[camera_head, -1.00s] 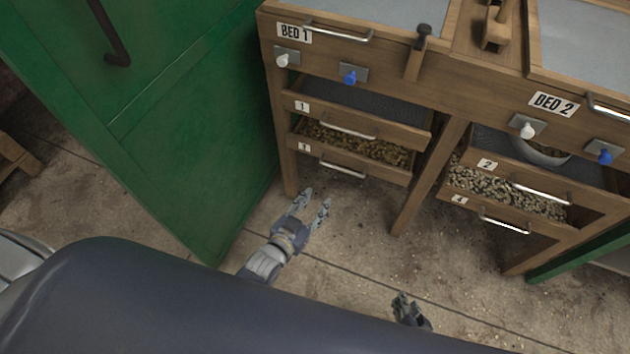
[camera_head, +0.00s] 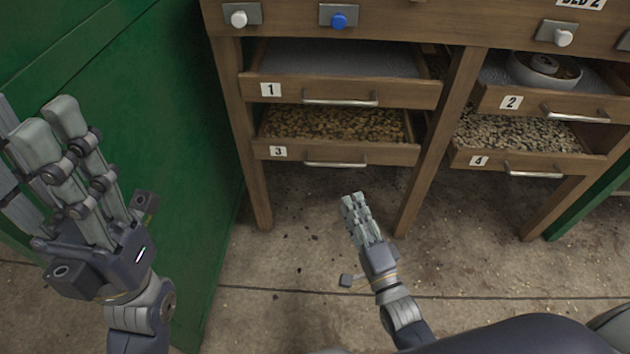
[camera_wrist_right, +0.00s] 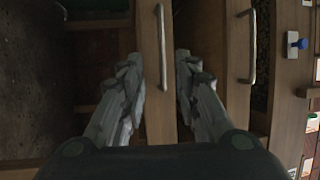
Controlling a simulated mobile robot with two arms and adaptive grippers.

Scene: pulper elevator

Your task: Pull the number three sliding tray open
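The number three tray (camera_head: 345,152) is the lower wooden tray under the left bed, with brown beans in it and a "3" label on its front. Its metal handle (camera_head: 336,164) is free in the head view. My right gripper (camera_head: 355,203) is below and in front of this tray, apart from the handle. In the right wrist view its fingers (camera_wrist_right: 159,85) are spread and empty, with a tray handle (camera_wrist_right: 162,45) showing between and beyond them. My left gripper (camera_head: 55,130) is large at the left, raised before the green panel, fingers apart and empty.
Tray 1 (camera_head: 410,95) is directly above tray 3. Trays 2 (camera_head: 490,101) and 4 (camera_head: 550,163) are to the right, past a wooden post (camera_head: 440,150). A green panel (camera_head: 180,130) stands close at the left.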

